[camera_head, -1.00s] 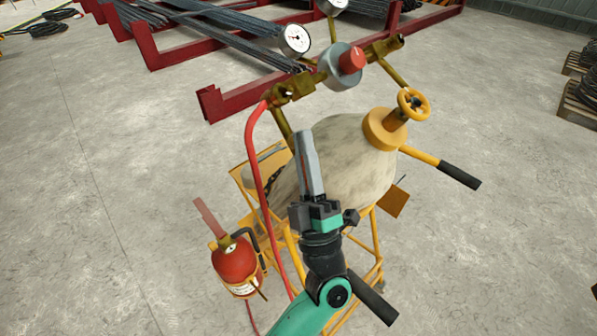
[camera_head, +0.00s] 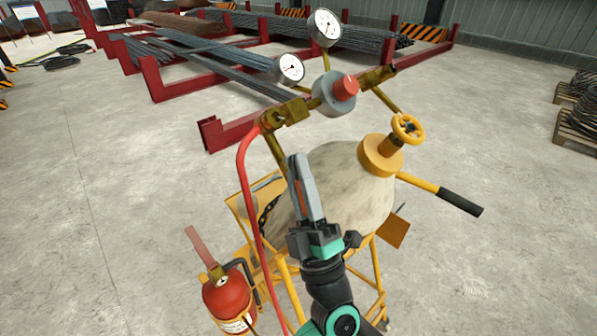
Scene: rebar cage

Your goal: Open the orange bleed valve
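The clearest orange valve part in view is a yellow-orange handwheel (camera_head: 407,129) on the collar at the top of a pale gas cylinder (camera_head: 345,185). A brass regulator assembly with a grey body and red knob (camera_head: 344,87) stands above the cylinder, to the left of the handwheel. No label marks a bleed valve. My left gripper (camera_head: 298,160) points up in front of the cylinder, left of and below the handwheel, apparently touching nothing. Its fingers overlap from this angle, so their opening is unclear. My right gripper is out of view.
Two white-faced gauges (camera_head: 324,27) rise above the regulator. A red hose (camera_head: 248,190) hangs left of my gripper. The yellow cart has a black-gripped handle (camera_head: 460,202) at right. A red fire extinguisher (camera_head: 228,297) is at lower left. Red racks with rebar (camera_head: 230,130) stand behind.

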